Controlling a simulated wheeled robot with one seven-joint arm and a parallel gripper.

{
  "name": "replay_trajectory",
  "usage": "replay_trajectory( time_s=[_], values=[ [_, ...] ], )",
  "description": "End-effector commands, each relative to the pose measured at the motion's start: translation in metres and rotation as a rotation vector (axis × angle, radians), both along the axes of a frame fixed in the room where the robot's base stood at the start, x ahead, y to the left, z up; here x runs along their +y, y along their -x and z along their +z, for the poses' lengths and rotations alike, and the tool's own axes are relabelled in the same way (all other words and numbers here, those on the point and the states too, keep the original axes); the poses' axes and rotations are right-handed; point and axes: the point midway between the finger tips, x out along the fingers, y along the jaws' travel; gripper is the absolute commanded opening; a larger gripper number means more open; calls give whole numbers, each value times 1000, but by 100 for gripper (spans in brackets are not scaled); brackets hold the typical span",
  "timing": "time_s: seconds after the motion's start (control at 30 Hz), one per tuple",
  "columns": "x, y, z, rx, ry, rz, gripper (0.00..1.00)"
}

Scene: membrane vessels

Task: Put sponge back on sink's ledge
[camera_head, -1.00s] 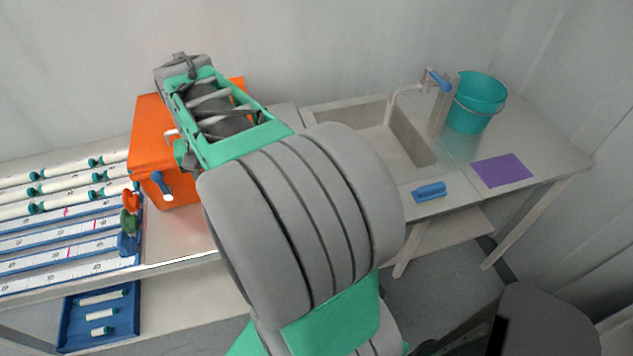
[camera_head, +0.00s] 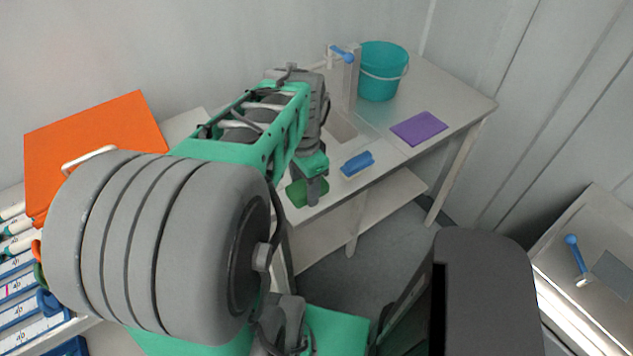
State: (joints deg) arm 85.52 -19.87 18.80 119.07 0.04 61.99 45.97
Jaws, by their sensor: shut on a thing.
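My gripper (camera_head: 313,192) points down over the front ledge (camera_head: 386,165) of the sink counter. It is shut on a flat green sponge (camera_head: 297,194), which shows beside and behind the fingers. I cannot tell whether the sponge touches the ledge or hangs just above it. The sink basin (camera_head: 342,126) is behind the gripper and mostly hidden by my arm. A blue item (camera_head: 357,163), perhaps a brush or another sponge, lies on the ledge just right of my gripper.
A purple cloth (camera_head: 419,128) lies flat on the counter to the right, with a teal bucket (camera_head: 383,72) behind it. A tap with a blue lever (camera_head: 342,54) stands behind the basin. An orange box (camera_head: 95,140) is at the left. A lower shelf (camera_head: 330,235) runs under the counter.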

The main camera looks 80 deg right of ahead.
Motion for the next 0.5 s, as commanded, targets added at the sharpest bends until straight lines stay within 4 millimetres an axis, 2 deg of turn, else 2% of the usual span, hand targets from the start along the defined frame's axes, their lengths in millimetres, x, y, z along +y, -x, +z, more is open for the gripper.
replay_trajectory(
  time_s=[0.1, 0.23, 0.43, 0.5],
  values=[
    [-30, -3, -19, 1, -8, 1, 11],
    [-53, -4, -47, 0, -6, 2, 11],
    [-72, -6, -70, 0, -3, 3, 11],
    [-71, -6, -81, 0, -6, 3, 11]
  ],
)
